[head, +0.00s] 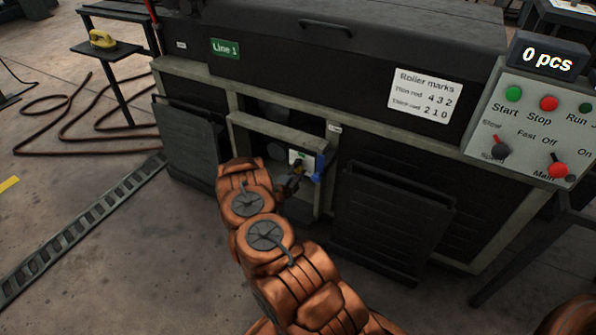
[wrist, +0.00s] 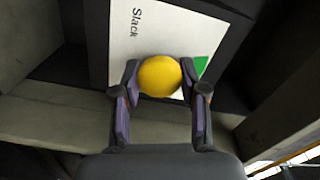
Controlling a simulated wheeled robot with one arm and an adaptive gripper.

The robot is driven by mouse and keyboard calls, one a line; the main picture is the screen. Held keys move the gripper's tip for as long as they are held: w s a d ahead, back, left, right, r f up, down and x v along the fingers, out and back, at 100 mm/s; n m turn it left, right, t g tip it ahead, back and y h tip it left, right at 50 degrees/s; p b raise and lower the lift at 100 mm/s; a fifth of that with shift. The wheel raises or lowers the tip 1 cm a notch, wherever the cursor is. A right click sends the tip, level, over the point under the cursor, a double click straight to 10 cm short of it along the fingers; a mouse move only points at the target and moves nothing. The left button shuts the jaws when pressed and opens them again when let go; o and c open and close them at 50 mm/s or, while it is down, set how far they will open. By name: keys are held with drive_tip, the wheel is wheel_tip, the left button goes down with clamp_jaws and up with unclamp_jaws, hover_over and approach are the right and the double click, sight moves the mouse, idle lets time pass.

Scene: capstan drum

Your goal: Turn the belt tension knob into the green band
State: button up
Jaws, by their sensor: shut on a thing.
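The belt tension knob (wrist: 160,77) is a round yellow ball shape in the wrist view, in front of a white dial plate (wrist: 125,50). The plate reads "Slack" at its left, and part of the green band (wrist: 201,66) shows just right of the knob. My gripper (wrist: 160,86) is shut on the knob, one finger on each side. No pointer on the knob can be made out. In the head view my gripper (head: 293,180) reaches into the open bay at the dial plate (head: 297,157), and the knob is hidden or too small to tell.
A pale frame beam (head: 270,139) runs above the bay, and a blue part (head: 319,168) sits at its right. Dark panels (head: 390,225) flank the bay. A control box (head: 535,125) with buttons and switches stands at the right. A hose (head: 60,125) lies on the left floor.

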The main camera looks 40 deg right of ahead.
drive_tip(key=shift+m, duration=0.3)
drive_tip(key=o, duration=1.1)
drive_tip(key=shift+o, duration=0.2)
drive_tip(key=v, duration=1.2)
